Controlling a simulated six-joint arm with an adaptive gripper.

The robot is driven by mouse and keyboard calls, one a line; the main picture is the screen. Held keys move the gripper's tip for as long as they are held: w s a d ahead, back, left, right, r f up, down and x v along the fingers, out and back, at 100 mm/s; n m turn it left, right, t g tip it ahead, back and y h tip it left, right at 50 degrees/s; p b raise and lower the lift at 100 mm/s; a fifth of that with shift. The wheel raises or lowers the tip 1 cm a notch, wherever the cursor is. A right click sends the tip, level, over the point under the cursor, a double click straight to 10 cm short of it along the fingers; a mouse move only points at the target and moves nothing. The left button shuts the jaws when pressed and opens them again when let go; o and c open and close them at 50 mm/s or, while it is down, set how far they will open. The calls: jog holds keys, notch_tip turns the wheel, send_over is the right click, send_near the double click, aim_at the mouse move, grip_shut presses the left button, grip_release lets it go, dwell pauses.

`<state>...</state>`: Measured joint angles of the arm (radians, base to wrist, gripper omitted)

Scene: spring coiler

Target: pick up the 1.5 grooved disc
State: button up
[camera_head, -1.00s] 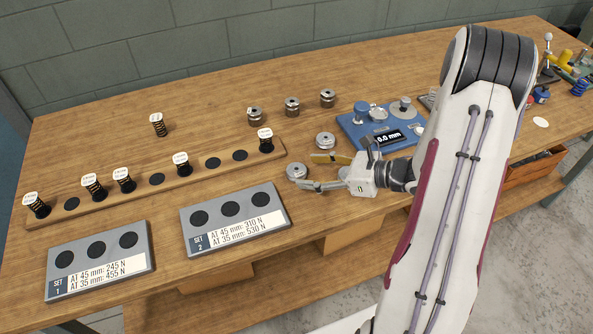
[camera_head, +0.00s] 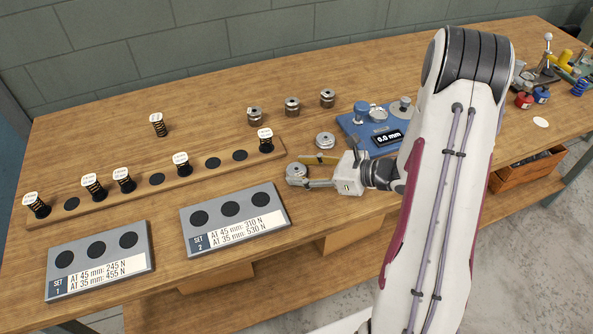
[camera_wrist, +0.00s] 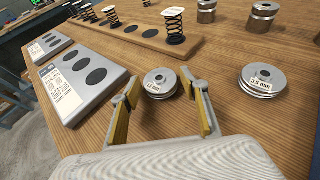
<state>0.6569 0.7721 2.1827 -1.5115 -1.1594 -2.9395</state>
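A silver grooved disc (camera_head: 296,171) lies flat on the table. In the wrist view this disc (camera_wrist: 160,82) has a small label that seems to read 1.5 mm. My gripper (camera_head: 305,171) is low over the table, with its fingers apart. In the wrist view my gripper (camera_wrist: 161,84) has its yellow-padded fingers on either side of the near disc, with gaps showing, so it does not look clamped. A second grooved disc (camera_wrist: 262,80) lies to the right, its label hard to read; it also shows behind my gripper in the head view (camera_head: 325,140).
A wooden rack (camera_head: 200,170) with several springs stands left, behind two grey set plates (camera_head: 97,259) and (camera_head: 237,218). Several metal cylinders (camera_head: 291,107) stand at the back. A blue measuring device (camera_head: 362,130) reading 0.0 mm sits close behind my gripper.

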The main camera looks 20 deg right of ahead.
aim_at(303, 170)
jog(key=c, duration=0.9)
jog(key=shift+r, duration=0.2)
jog(key=shift+c, duration=0.2)
notch_tip(303, 170, up, 10)
jog(key=shift+f, duration=0.15)
dwell(0.4)
